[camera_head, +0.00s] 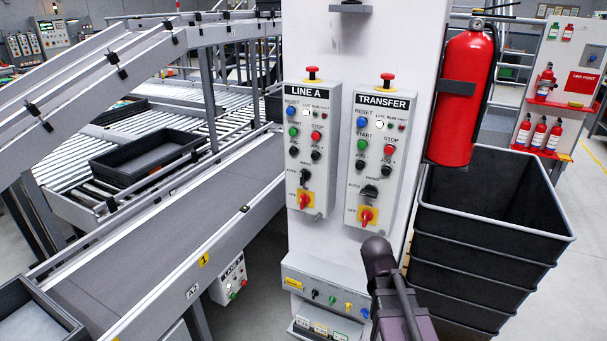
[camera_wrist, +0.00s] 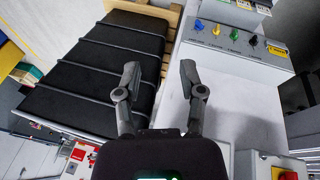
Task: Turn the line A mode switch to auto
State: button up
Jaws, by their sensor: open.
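The LINE A panel (camera_head: 306,135) is on the left of the white column, beside the TRANSFER panel (camera_head: 376,150). The LINE A mode switch (camera_head: 305,177) is a black knob low on its panel, above a red rotary switch on a yellow plate (camera_head: 306,201). Its handle looks roughly upright; its exact setting is too small to read. The TRANSFER panel has a similar black knob (camera_head: 369,190), turned more sideways. My gripper (camera_wrist: 160,78) is open and empty in the wrist view, fingers apart before the column's white face. In the head view my arm is below the panels.
A lower box with small coloured knobs (camera_head: 330,298) juts from the column below the panels. A red extinguisher (camera_head: 466,98) hangs at the column's right. Stacked black crates (camera_head: 490,240) stand right of my arm. A conveyor (camera_head: 160,225) runs along the left.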

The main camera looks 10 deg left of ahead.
jog(key=w+a+r+m+t+h, duration=0.2)
jog(key=w+a+r+t+h, duration=0.15)
jog(key=w, duration=0.55)
jog(key=t, duration=1.2)
send_near(301, 174)
jog(key=s, duration=0.3)
jog(key=shift+w+a+r+y+b, duration=0.2)
jog(key=shift+a+r+y+b, duration=0.1)
jog(key=shift+a+y+b, duration=0.05)
jog(key=x, duration=1.3)
jog(key=shift+w+d+f, duration=0.2)
jog(key=shift+w+f, duration=0.05)
jog(key=shift+w, duration=0.1)
